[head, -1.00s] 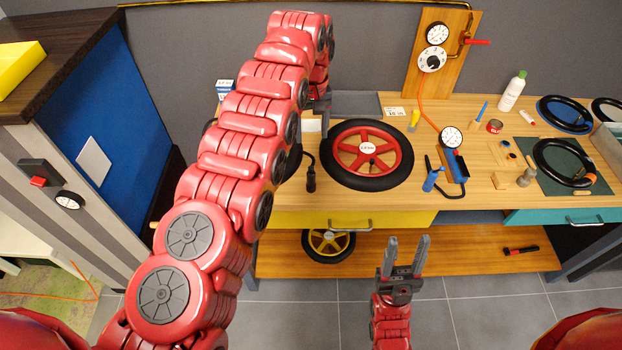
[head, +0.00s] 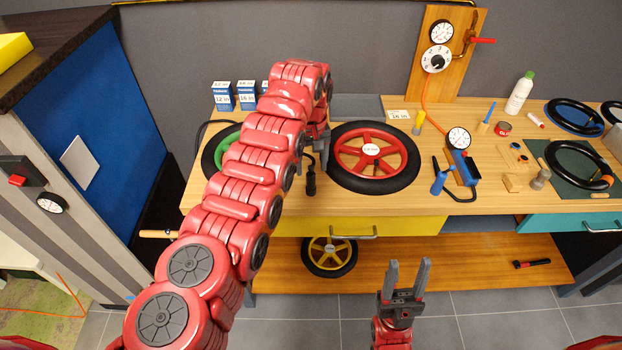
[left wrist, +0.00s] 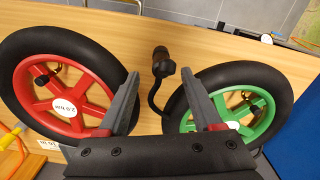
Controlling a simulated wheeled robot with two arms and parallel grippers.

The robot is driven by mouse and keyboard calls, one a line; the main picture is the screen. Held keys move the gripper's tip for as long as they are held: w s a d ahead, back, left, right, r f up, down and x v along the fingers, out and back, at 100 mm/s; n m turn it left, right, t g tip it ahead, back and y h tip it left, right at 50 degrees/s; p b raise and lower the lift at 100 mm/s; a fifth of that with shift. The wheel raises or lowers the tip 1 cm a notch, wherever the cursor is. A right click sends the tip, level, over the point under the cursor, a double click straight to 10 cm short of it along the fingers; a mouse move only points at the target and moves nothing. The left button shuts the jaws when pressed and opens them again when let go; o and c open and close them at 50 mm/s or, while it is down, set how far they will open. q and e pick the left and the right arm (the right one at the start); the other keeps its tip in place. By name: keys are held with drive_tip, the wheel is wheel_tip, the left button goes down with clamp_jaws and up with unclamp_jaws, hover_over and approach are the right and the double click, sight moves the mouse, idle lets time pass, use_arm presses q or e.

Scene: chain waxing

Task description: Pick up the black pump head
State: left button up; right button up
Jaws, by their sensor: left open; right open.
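The black pump head (head: 310,183) lies on the wooden workbench, just left of the red-spoked wheel. In the left wrist view the pump head (left wrist: 162,62) sits between the two wheels with its black hose curving down from it. My left gripper (left wrist: 160,84) is open and empty, its fingers pointing toward the pump head, which shows between and beyond the tips. In the head view my left gripper (head: 322,148) is partly hidden by its own arm. My right gripper (head: 408,268) is open and empty, in front of the bench.
The red-spoked wheel (head: 405,171) and the green-spoked wheel (left wrist: 272,118) flank the pump head closely. Blue-white boxes (head: 222,97) stand at the back left. A blue pump with gauge (head: 458,139) and small items lie to the right. A yellow drawer (head: 400,226) is below.

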sight(311, 173)
use_arm(q)
wheel_tip(311, 173, down, 3)
drive_tip(key=shift+a+f+p, duration=0.1)
drive_tip(key=shift+p, duration=0.8)
drive_tip(key=shift+s+f, duration=0.1)
drive_tip(key=shift+f, duration=0.4)
clamp_jaws()
